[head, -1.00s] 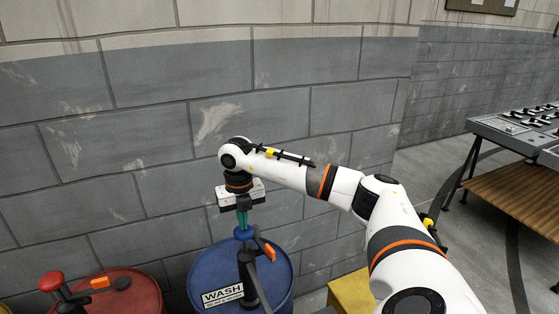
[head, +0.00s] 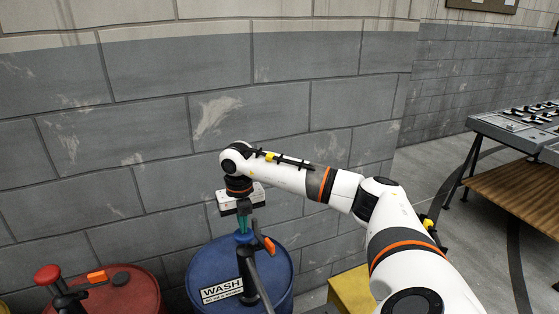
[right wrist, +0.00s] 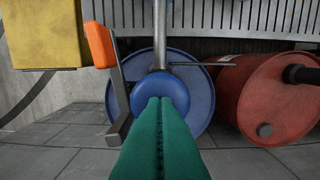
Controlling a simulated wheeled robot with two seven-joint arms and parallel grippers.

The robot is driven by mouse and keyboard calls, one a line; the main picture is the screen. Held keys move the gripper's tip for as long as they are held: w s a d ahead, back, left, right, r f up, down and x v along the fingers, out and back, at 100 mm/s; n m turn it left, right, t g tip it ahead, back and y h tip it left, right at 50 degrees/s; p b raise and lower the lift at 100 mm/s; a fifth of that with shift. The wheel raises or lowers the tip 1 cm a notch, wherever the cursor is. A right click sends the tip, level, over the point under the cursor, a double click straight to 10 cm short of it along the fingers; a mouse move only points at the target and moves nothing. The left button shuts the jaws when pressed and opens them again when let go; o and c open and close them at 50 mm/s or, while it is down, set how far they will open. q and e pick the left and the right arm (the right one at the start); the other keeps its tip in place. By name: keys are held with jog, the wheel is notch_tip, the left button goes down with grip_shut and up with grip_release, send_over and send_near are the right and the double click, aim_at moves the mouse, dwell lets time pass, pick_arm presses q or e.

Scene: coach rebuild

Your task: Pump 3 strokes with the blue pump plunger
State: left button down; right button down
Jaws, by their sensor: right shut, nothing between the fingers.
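The blue pump plunger shows as a round blue knob (head: 243,237) above the blue drum (head: 275,280) with the WASH label. The drum's black pump (head: 250,272) has an orange-tipped lever (head: 266,244). My right gripper (head: 243,229) is shut and empty, pointing down, with its green fingertips at the knob's top, seemingly touching it. In the right wrist view the closed fingers (right wrist: 160,101) overlap the near part of the blue knob (right wrist: 146,88), and its metal rod (right wrist: 160,45) runs beyond it. The fingers hide part of the knob. My left gripper is not in view.
A red drum (head: 140,293) with a red-knobbed pump (head: 48,275) stands at the left. A yellow block (head: 352,291) is right of the blue drum. The grey wall (head: 150,150) is close behind. A control desk (head: 510,125) stands at the far right.

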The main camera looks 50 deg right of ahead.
jog(key=shift+a+f+b, duration=0.1)
jog(key=shift+f+b, duration=0.4)
jog(key=shift+f, duration=0.55)
jog(key=shift+s+f, duration=0.1)
jog(key=shift+f, duration=0.15)
jog(key=shift+r+p, duration=2.6)
jog(key=shift+r, duration=1.1)
jog(key=shift+f, duration=0.2)
jog(key=shift+f+b, duration=2.15)
jog(key=shift+f, duration=1.35)
